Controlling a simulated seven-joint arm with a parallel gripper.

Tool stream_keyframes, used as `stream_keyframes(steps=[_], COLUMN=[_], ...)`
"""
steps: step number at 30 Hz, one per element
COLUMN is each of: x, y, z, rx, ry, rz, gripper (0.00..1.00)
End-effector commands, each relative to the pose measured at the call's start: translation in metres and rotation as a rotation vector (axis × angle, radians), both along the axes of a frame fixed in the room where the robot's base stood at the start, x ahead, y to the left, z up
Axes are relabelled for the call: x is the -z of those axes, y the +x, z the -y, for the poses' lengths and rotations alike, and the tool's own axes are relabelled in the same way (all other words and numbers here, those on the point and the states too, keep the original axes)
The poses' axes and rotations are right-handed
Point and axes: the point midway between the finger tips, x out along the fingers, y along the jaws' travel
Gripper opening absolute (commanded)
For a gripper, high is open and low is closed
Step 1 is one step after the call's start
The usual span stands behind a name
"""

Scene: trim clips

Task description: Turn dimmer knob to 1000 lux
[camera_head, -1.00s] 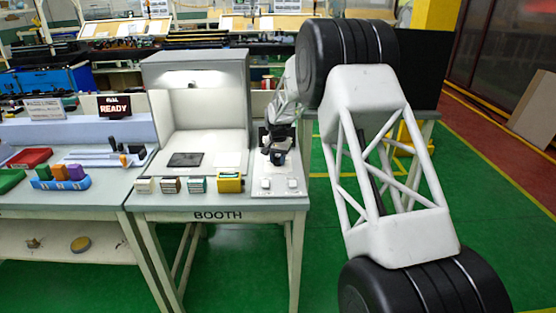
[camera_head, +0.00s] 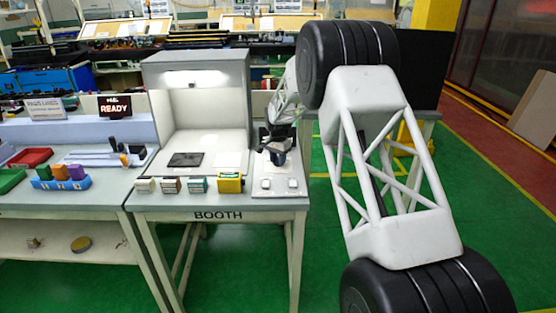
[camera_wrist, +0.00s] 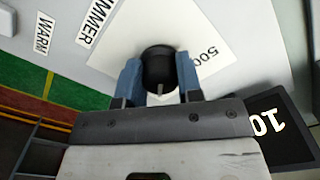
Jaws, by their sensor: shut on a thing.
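The black dimmer knob (camera_wrist: 159,68) sits upright on a pale dial plate (camera_wrist: 215,35) in the wrist view. My gripper (camera_wrist: 160,80) is shut on the knob, one blue finger on each side. A small light mark shows on the knob's near side. "500" is printed on the plate to the right of the knob; other dial numbers are hidden or out of view. A black display (camera_wrist: 280,130) shows "10", its remaining digits cut off or hidden. In the head view, my gripper (camera_head: 275,153) is over the booth's right panel and hides the knob. The booth lamp (camera_head: 190,78) is lit.
A "DIMMER" label (camera_wrist: 97,20) and a "WARM" label (camera_wrist: 44,33) lie left of the dial. Two white buttons (camera_head: 266,184) are on the panel's front. Several small blocks, including a yellow one (camera_head: 230,182), line the booth's front edge. A dark square (camera_head: 185,159) lies inside the booth.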

Motion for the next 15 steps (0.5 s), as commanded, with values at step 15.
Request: stream_keyframes(steps=[15], x=[-0.0018], y=[0.0004], z=[0.0000], rx=[-0.001], ry=[0.000], rz=[0.001], gripper=[0.59])
